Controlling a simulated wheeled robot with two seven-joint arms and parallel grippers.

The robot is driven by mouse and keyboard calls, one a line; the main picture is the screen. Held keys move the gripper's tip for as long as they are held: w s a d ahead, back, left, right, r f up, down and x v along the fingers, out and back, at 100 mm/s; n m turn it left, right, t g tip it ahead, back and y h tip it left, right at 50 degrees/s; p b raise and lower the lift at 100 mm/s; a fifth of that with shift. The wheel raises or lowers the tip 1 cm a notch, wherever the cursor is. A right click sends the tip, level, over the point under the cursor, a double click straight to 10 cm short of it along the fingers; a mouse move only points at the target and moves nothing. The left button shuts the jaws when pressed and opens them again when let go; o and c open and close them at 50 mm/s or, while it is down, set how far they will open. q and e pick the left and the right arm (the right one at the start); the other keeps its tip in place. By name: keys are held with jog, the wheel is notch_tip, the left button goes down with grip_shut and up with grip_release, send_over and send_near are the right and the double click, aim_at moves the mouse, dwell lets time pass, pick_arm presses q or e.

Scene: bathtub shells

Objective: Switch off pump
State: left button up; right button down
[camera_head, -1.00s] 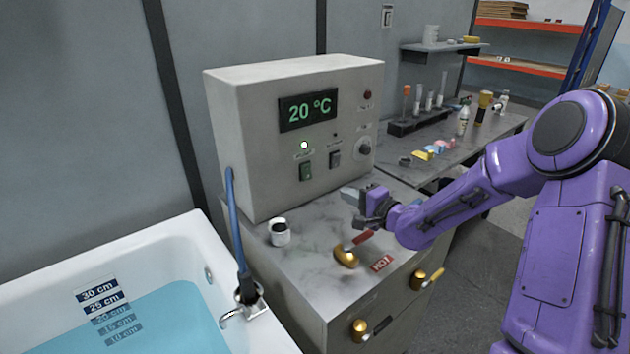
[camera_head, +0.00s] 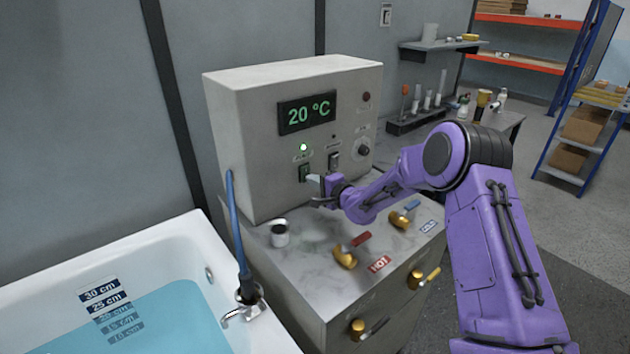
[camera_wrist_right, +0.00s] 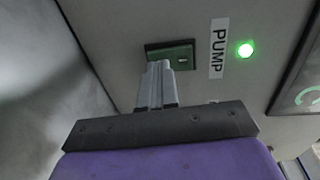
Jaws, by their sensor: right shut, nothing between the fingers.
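The pump switch (camera_head: 305,173) is a green rocker on the front of the grey control box (camera_head: 240,130). A lit green lamp (camera_head: 303,147) is above it. In the right wrist view the switch (camera_wrist_right: 183,58) lies beside the PUMP label (camera_wrist_right: 219,48) and the glowing lamp (camera_wrist_right: 245,50). My right gripper (camera_head: 315,185) is shut and empty, its fingertips at the switch and covering part of it. In the wrist view the closed fingers (camera_wrist_right: 157,72) overlap the switch's edge; I cannot tell whether they touch. My left gripper is not in view.
A second, dark switch (camera_head: 334,161) and a knob (camera_head: 363,148) are to the right on the box. The bathtub (camera_head: 195,245) stands at left.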

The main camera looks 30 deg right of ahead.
jog(key=f+t+b, duration=0.1)
jog(key=b, duration=0.2)
jog(key=shift+w+f, duration=0.15)
jog(key=shift+w, duration=0.05)
jog(key=s+r+b, duration=0.1)
jog(key=s+b, duration=0.1)
jog(key=s, duration=0.8)
jog(key=shift+s+d+t, duration=0.3)
jog(key=shift+d, duration=0.1)
